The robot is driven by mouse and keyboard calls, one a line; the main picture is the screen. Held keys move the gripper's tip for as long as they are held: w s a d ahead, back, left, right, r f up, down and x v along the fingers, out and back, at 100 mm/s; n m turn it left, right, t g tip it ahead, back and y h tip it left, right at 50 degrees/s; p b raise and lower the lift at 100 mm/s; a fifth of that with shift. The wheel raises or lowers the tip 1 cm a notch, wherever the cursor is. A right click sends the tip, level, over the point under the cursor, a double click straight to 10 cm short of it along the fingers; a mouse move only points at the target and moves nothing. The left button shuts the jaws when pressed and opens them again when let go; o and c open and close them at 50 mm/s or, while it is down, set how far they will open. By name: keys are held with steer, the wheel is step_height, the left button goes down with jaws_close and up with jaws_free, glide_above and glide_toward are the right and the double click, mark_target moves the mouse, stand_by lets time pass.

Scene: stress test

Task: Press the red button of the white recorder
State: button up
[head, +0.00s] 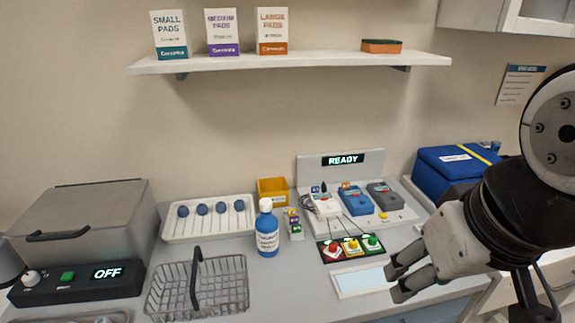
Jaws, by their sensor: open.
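A white recorder (325,206) stands on the left of a light station on the counter, beside a blue recorder (356,201) and a grey recorder (384,196). The details on its top are too small to read. In front is a dark panel with a red button (332,250), a yellow button (352,246) and a green button (372,242). Thin cables run around the recorders and towards the panel; I cannot tell which joins which. My gripper (396,282) is open and empty, pointing left, to the right of and nearer than the panel, touching none of these.
A display reading READY (343,160) stands behind the recorders. A blue bottle (267,232) and a wire basket (196,288) stand left of the panel. A pale flat tray (362,281) lies before it. A blue case (452,172) is at right. A shelf (300,63) hangs above.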

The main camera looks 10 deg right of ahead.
jaws_close()
stand_by(1.1)
